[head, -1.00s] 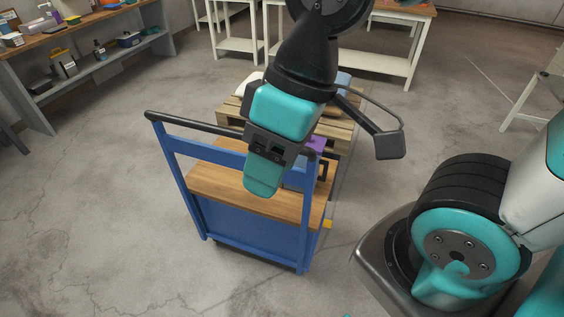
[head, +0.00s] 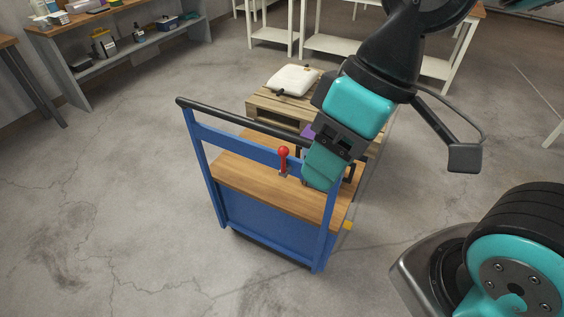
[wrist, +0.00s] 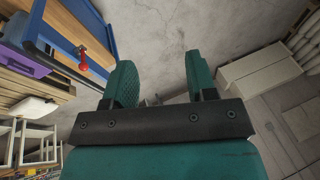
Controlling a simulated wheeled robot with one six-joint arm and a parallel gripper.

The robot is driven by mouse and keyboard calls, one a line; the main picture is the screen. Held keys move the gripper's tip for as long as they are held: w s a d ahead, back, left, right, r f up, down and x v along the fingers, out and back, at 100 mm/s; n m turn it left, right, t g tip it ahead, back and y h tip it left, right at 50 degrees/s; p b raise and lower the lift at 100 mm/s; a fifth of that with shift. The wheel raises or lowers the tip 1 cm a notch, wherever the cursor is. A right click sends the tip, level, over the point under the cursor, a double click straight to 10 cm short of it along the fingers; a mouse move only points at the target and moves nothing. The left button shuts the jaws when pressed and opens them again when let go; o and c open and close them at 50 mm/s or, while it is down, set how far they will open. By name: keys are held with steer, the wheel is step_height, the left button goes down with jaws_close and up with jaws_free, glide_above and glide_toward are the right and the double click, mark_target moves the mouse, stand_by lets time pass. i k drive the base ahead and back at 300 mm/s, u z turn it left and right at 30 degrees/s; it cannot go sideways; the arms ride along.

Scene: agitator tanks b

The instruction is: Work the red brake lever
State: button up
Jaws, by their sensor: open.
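The red brake lever (head: 284,158) has a round knob and stands upright at the handle end of the blue cart (head: 264,216), over its wooden deck. The lever also shows in the wrist view (wrist: 82,60), at the upper left, outside the jaws. My gripper (head: 318,180) is to the right of the lever in the head view, in front of the cart's right post, and apart from the lever. In the wrist view my gripper (wrist: 162,85) is open, with two teal fingers and nothing between them but floor.
The cart's black push bar (head: 240,122) runs across its top. A purple box (head: 308,132) is partly hidden behind my gripper. A wooden pallet (head: 268,104) with a white sack (head: 294,79) stands behind the cart. The floor left of the cart is clear.

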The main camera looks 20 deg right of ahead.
mark_target(283, 152)
steer(key=k, duration=1.3)
steer(key=z, duration=0.6)
steer(key=i, duration=0.75)
steer(key=z, duration=0.6)
steer(key=i, duration=0.7)
steer(key=u, duration=0.75)
steer(key=i, duration=0.9)
steer(key=u, duration=0.75)
